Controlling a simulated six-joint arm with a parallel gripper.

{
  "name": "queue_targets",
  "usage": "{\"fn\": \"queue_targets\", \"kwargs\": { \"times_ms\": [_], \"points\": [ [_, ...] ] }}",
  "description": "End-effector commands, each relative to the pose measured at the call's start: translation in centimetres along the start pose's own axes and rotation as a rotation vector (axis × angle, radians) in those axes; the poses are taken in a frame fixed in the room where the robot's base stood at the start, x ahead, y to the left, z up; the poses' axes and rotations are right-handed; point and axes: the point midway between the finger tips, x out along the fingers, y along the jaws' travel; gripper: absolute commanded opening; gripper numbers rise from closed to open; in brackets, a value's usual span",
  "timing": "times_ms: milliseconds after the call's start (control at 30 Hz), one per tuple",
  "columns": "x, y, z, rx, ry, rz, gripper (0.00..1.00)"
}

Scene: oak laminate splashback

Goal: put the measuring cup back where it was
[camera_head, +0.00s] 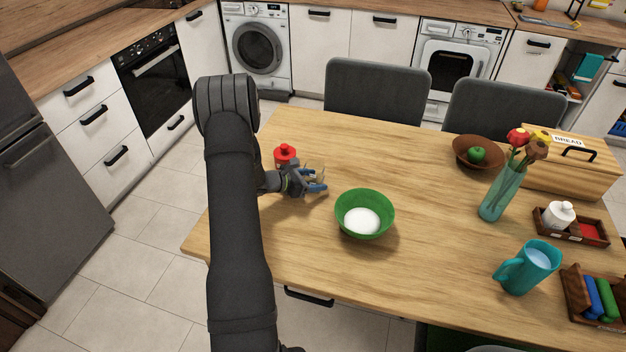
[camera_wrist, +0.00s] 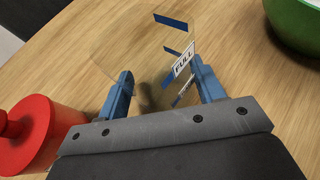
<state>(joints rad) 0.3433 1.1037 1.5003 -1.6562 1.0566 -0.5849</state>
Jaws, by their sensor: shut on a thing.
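The measuring cup (camera_wrist: 148,48) is clear, with blue marks and a white "FULL" label, in the wrist view. My gripper (camera_wrist: 163,84) is shut on it, one blue finger on each side. In the head view my gripper (camera_head: 316,186) is low over the left part of the table, between the red lidded container and the green bowl; the cup (camera_head: 320,174) shows only faintly there. I cannot tell whether its base touches the table.
The red container (camera_head: 285,154) is close beside my gripper, left in the wrist view (camera_wrist: 40,130). The green bowl (camera_head: 378,229) with white contents stands to the right. A teal pitcher (camera_head: 528,268), vase (camera_head: 502,190) and brown bowl (camera_head: 462,153) stand farther right. Table behind the green bowl is clear.

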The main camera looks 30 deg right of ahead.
Motion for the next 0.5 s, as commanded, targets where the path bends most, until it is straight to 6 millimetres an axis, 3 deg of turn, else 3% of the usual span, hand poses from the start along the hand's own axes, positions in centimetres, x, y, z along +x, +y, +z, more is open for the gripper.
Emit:
{"fn": "queue_targets", "kwargs": {
  "times_ms": [267, 300, 400, 500],
  "points": [
    [0.1, 0.01, -0.19, 0.0, -0.001, 0.0, 0.36],
    [0.1, 0.02, -0.19, 0.001, -0.001, 0.001, 0.66],
    [0.09, 0.02, -0.17, 0.001, -0.001, 0.0, 0.84],
    [0.09, 0.02, -0.17, 0.001, -0.001, 0.0, 0.84]
  ]
}}
